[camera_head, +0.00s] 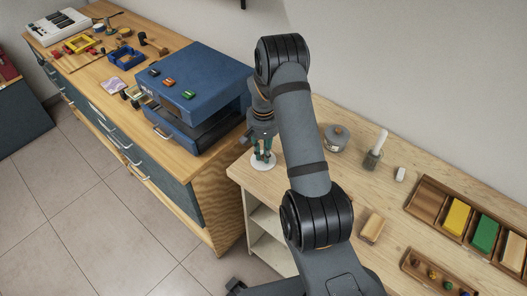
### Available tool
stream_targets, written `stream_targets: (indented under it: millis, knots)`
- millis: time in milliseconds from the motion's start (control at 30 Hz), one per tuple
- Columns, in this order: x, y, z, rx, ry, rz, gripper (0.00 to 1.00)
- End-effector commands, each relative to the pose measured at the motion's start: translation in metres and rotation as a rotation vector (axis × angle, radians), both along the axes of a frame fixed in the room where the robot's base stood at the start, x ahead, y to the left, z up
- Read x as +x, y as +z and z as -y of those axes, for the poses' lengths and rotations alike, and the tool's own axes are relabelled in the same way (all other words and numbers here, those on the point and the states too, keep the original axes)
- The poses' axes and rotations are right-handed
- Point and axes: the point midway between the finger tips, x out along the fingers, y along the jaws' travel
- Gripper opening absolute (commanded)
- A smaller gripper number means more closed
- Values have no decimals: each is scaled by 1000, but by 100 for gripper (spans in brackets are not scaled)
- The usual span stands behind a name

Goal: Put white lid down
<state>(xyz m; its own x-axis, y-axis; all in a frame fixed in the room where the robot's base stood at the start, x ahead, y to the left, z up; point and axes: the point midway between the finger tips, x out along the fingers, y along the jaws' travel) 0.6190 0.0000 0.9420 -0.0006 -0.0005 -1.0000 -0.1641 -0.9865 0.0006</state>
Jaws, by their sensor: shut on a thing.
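My gripper (262,143) points down over the left front corner of the light wooden shelf unit's top (274,184). It is shut on the white lid (263,161), a thin round disc just below the fingertips. The lid is over the corner of the top, near its left edge. I cannot tell whether it touches the wood. My arm hides part of the top behind and right of the gripper.
A grey lidded pot (335,138) and a brush in a holder (374,152) stand on the top. A compartment tray (473,222) with coloured blocks lies at right. A blue box (195,92) stands on the wooden cabinet at left. Bare wood surrounds the sponge-like block (372,229).

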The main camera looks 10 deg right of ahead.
Motion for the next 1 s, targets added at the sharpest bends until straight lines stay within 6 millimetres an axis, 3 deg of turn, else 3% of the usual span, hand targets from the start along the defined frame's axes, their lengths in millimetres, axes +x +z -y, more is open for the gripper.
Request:
stream_targets:
  millis: [267, 300, 600, 1000]
  knots:
    - [0, -5, 0, 0, 0, 0, 0]
    - [0, -4, 0, 0, 0, 0, 16]
    - [0, -3, 0, 0, 0, 0, 34]
    - [0, 4, 0, 0, 0, 1, 34]
